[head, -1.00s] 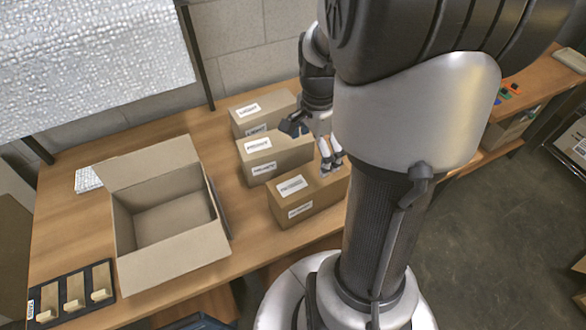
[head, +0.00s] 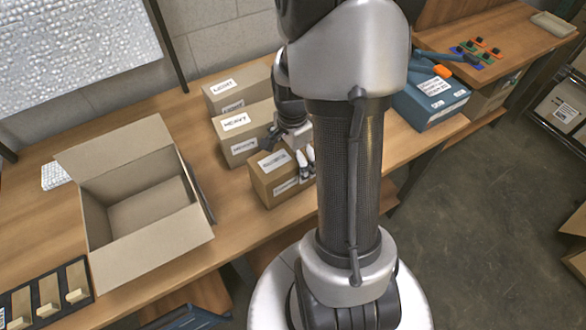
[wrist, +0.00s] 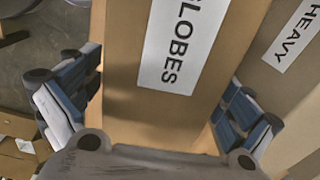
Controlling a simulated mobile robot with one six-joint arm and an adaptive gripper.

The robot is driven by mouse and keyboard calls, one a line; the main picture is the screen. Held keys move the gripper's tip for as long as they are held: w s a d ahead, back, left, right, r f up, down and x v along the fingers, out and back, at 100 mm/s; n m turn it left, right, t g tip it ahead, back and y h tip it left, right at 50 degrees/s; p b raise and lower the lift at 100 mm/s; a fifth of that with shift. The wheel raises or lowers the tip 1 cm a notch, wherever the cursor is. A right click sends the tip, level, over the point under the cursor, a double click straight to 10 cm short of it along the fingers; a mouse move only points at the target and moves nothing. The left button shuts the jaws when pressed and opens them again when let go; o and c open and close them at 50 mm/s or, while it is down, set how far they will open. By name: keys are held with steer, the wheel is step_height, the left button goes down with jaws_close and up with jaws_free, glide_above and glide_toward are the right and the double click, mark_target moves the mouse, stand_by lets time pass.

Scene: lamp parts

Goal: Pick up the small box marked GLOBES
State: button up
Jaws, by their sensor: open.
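The GLOBES box (head: 262,186) is a small brown carton with white labels, nearest the table's front edge in a row of three. It fills the middle of the wrist view (wrist: 150,105), with its GLOBES label readable. My gripper (head: 287,150) is open and straddles this box. In the wrist view one blue-grey finger of my gripper (wrist: 155,108) is on each side of the carton. I cannot tell whether either finger touches it. The right part of the box is hidden behind my arm in the head view.
The HEAVY box (head: 228,136) stands close behind, beside one finger, and also shows in the wrist view (wrist: 295,45). The LIGHT box (head: 220,98) is farther back. A large open carton (head: 160,258) stands left; a blue box (head: 438,105) stands right. Bare table lies between cartons.

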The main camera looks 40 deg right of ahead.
steer(key=shift+f, duration=0.9)
steer(key=shift+r, duration=0.1)
steer(key=c, duration=1.8)
steer(key=shift+c, duration=0.2)
